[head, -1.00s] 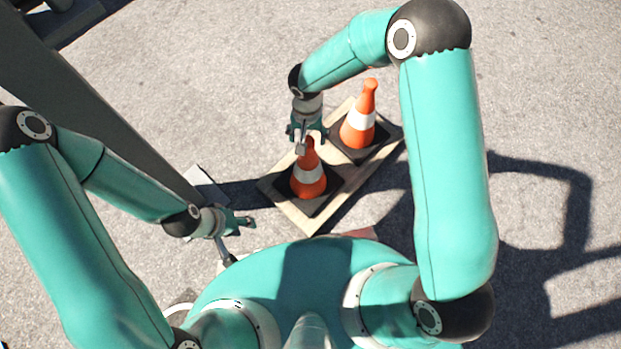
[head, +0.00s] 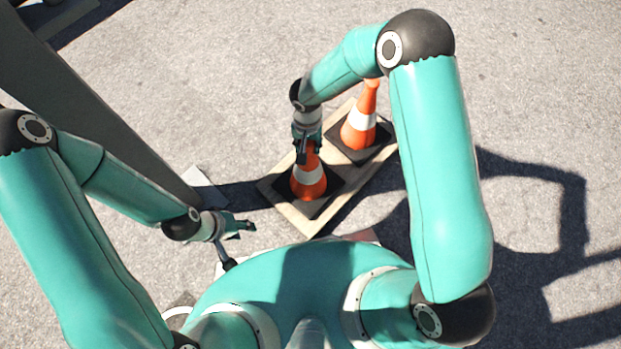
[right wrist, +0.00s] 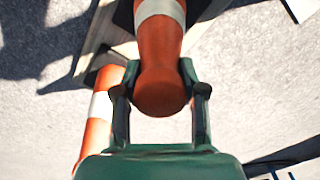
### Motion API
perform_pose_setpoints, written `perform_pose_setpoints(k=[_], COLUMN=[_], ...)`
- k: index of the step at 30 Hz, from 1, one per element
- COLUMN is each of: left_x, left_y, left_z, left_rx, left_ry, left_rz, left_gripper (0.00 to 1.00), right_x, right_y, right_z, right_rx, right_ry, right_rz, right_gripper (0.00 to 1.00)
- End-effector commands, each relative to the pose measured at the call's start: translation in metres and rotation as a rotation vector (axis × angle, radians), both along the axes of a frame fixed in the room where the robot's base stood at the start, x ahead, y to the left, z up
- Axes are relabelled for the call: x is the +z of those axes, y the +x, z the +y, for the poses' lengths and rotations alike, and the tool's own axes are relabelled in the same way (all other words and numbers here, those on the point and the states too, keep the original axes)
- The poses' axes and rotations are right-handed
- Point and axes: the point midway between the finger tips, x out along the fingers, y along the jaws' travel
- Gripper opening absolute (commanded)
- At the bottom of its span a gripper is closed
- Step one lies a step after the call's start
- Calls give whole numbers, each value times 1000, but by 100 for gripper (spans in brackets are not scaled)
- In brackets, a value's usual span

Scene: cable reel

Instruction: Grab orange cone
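Two orange cones with white bands and dark square bases stand upright on a pale wooden board. The nearer cone (head: 308,182) is under my right gripper (head: 306,152). In the right wrist view, the fingers of my right gripper (right wrist: 159,70) press on both sides of this cone's top (right wrist: 160,92). The gripper is shut on it. The farther cone (head: 359,128) stands up and right of it, its tip partly hidden by my right arm; it also shows at left in the right wrist view (right wrist: 98,118). My left gripper (head: 240,244) is open and empty, left of the board.
The wooden board (head: 318,228) lies on grey asphalt. A dark beam (head: 95,100) runs diagonally at the left, with a pale flat piece (head: 205,182) by its lower end. The asphalt above and right of the board is open.

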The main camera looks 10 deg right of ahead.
Motion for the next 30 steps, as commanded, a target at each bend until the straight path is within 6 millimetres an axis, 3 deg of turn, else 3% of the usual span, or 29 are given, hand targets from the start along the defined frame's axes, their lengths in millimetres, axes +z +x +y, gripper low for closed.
perform_pose_setpoints(k=[1,5,20,26,30], left_x=[0,0,1,6,14], left_y=[0,0,0,0,0], left_z=[0,0,0,0,0], left_rx=[0,0,0,0,0], left_ry=[0,0,0,0,0], left_rz=[0,0,0,0,0], left_gripper=[40,40,40,40,40], right_x=[0,0,3,17,38], right_y=[0,0,1,1,1], right_z=[0,0,0,0,0], right_rx=[0,0,-1,-2,-2], right_ry=[0,1,1,1,2], right_rz=[0,0,-3,-3,-5], right_gripper=[21,0,0,0,0])
